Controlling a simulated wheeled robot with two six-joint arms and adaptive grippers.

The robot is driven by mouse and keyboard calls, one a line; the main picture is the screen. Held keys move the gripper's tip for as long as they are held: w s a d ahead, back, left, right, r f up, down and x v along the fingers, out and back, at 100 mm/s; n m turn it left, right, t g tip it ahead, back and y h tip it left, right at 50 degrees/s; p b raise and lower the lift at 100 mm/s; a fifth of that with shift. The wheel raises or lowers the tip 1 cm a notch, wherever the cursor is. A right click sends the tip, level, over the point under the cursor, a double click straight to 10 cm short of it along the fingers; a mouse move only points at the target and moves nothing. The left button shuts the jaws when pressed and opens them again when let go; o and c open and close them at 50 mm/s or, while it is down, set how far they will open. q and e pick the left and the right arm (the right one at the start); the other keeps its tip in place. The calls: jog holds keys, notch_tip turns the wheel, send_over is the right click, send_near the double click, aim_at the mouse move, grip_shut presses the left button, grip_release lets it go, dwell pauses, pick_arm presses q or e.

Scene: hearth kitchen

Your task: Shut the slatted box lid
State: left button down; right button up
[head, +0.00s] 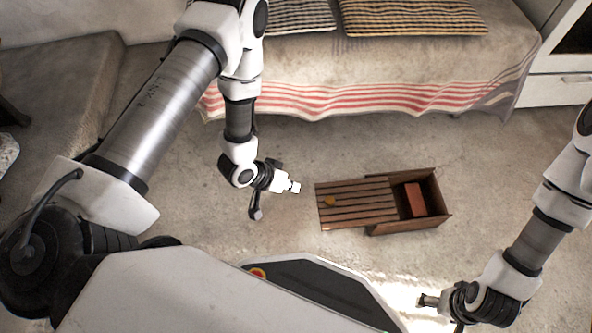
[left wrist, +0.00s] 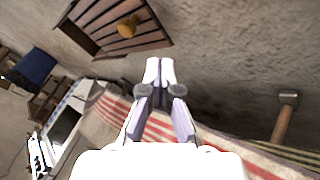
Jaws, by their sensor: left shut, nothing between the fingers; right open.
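The wooden box (head: 441,212) sits on the floor, right of centre in the head view. Its slatted lid (head: 362,203) is slid to the left, past the box's left side, leaving the right part open. The lid also shows in the left wrist view (left wrist: 97,17). A round orange-brown knob (head: 329,201) stands near the lid's left end; it shows in the wrist view (left wrist: 127,27). My left gripper (head: 295,187) is shut and empty, a little left of the lid and apart from it. My right gripper (head: 428,300) is open at the lower right, away from the box.
A reddish block (head: 415,199) lies inside the open part of the box. A bench with a striped cloth (head: 330,98) and cushions stands behind. A hammer-like tool (left wrist: 285,117) shows at the right of the wrist view. Floor right of the box is clear.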

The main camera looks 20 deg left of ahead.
pick_arm(q)
jog(key=w+d+f+b, duration=0.2)
jog(key=d+f+b, duration=0.3)
jog(key=d+f, duration=0.1)
jog(key=shift+w+d, duration=0.4)
pick_arm(e)
notch_tip(320, 180, down, 6)
jog(key=shift+w, duration=0.15)
pick_arm(q)
jog(key=shift+f, duration=0.1)
pick_arm(e)
jog(key=shift+d+r, duration=0.1)
